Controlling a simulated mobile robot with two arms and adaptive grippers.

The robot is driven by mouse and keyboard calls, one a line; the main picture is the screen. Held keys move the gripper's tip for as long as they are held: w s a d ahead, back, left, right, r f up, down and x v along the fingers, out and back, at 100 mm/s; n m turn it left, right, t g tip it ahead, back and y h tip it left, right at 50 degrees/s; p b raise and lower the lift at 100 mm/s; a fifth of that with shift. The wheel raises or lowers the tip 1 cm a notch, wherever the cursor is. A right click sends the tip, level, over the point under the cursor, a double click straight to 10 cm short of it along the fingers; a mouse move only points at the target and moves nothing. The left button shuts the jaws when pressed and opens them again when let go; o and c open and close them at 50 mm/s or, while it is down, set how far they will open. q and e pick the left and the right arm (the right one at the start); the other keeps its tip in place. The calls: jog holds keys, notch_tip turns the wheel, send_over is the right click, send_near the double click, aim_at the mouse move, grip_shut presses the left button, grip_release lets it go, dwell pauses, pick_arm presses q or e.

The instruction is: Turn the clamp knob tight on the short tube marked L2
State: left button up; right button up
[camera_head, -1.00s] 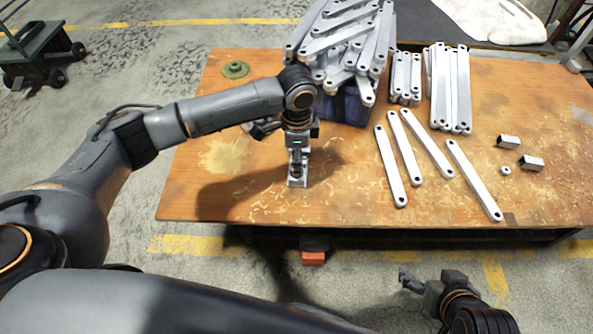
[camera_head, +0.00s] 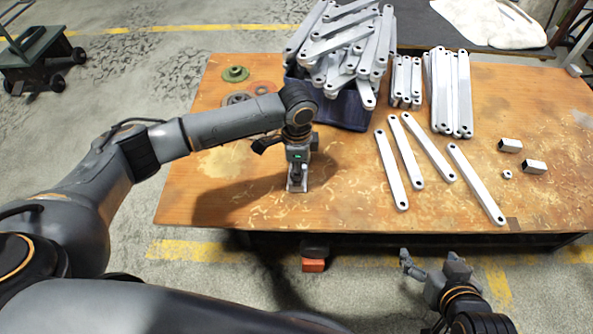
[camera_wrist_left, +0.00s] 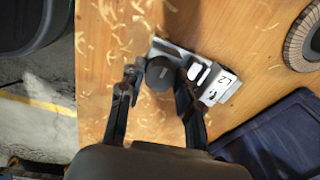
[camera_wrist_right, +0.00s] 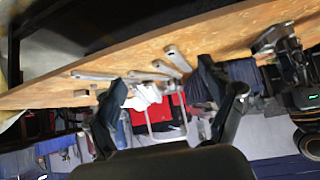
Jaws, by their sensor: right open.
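The short tube marked L2 (camera_wrist_left: 222,88) lies on the wooden table, held in a silvery clamp bracket (camera_wrist_left: 158,46). The clamp's dark round knob (camera_wrist_left: 160,73) faces the left wrist camera. My left gripper (camera_wrist_left: 157,86) has one finger on each side of the knob, with a small gap visible at the left finger; contact at the right finger is unclear. In the head view my left gripper (camera_head: 297,178) points down over the bracket (camera_head: 296,188) and hides most of it. My right gripper (camera_head: 430,263) is open and empty, off the table's front edge; its spread fingers show in the right wrist view (camera_wrist_right: 175,95).
A dark blue bin (camera_head: 345,112) heaped with galvanized bars stands behind the left gripper.

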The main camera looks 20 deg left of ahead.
jog(key=shift+s, duration=0.1)
dwell(0.3)
pick_arm(q)
jog(key=shift+r+m+p, duration=0.15)
jog(key=shift+m+p, duration=0.7)
jog(key=shift+m, duration=0.15)
jog(key=shift+r+m+p, duration=0.1)
jog(key=shift+m+p, duration=0.7)
jog(key=shift+m, duration=0.3)
jog(key=shift+m+p, duration=0.3)
jog(key=shift+m, duration=0.3)
pick_arm(e)
jog(key=s+d+f+g+h, duration=0.1)
jog(key=s+d+f+g, duration=0.15)
jog(key=s+g, duration=0.55)
pick_arm(q)
jog(key=shift+m+p, duration=0.3)
jog(key=shift+m, duration=0.5)
jog(key=m+p, duration=0.2)
jog(key=m, duration=0.9)
jog(key=shift+f, duration=0.25)
jog(key=o, duration=1.1)
pick_arm(e)
notch_tip(320, 180, down, 9)
jog(key=t, duration=0.1)
jog(key=shift+d+t, duration=0.15)
jog(key=shift+t, duration=0.25)
